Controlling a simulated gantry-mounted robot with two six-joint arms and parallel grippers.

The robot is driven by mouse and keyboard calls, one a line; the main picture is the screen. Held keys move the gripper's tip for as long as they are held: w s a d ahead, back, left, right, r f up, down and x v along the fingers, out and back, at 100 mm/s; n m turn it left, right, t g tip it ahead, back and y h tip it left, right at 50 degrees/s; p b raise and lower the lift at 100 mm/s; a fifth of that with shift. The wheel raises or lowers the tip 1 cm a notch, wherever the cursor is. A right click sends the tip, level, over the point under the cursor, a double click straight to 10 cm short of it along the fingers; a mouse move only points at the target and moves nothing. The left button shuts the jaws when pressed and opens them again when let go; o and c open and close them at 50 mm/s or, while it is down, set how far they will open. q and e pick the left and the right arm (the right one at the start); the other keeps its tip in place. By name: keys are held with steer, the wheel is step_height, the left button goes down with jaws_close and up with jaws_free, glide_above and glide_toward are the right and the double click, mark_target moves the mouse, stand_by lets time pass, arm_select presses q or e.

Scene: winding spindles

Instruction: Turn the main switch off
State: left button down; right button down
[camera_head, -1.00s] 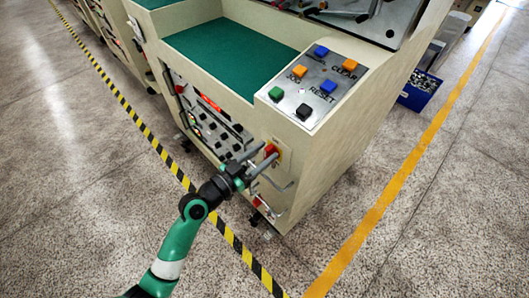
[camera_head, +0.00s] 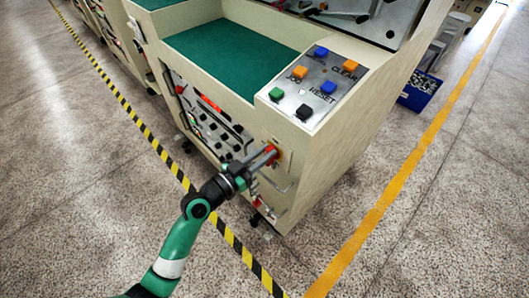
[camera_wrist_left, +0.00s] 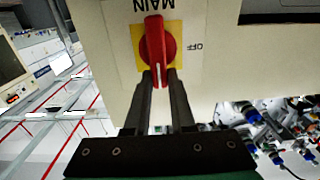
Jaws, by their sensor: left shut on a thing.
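The main switch (camera_wrist_left: 154,40) is a red rotary knob on a yellow plate, on the machine's cream side panel. Its handle stands vertical in the left wrist view, with upside-down MAIN lettering above it and OFF to its right. The red knob also shows in the head view (camera_head: 271,151), partly hidden by the fingers. My left gripper (camera_wrist_left: 161,78) is shut on the lower end of the handle, one finger on each side. In the head view the left gripper (camera_head: 262,160) reaches the panel from the lower left. My right gripper is in neither view.
The sloped button panel (camera_head: 309,88) with blue, orange, green and black buttons lies above the switch. A bent metal handle (camera_head: 274,183) sticks out just below it. A blue crate (camera_head: 420,91) stands on the floor at right.

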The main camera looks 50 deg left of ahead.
arm_select(q)
steer(key=shift+a+n, duration=0.1)
steer(key=shift+n, duration=0.2)
steer(key=n, duration=0.1)
steer(key=a+n, duration=0.1)
steer(key=n, duration=0.1)
steer(key=shift+f+n, duration=0.1)
steer(key=shift+n, duration=0.2)
steer(key=n, duration=0.3)
steer(key=n+p, duration=0.1)
steer(key=shift+a+f+n, duration=0.3)
steer(key=shift+a, duration=0.1)
steer(key=n, duration=0.3)
steer(key=f+n, duration=0.1)
steer(key=shift+a, duration=0.35)
steer(key=shift+a+f+n+p, duration=0.1)
steer(key=shift+f+n+p, duration=0.2)
steer(key=shift+n, duration=1)
steer(key=shift+f+n+p, duration=0.2)
steer(key=shift+f+n, duration=0.1)
steer(key=shift+n, duration=1)
steer(key=c, duration=0.8)
jaws_free()
steer(key=shift+o, duration=0.2)
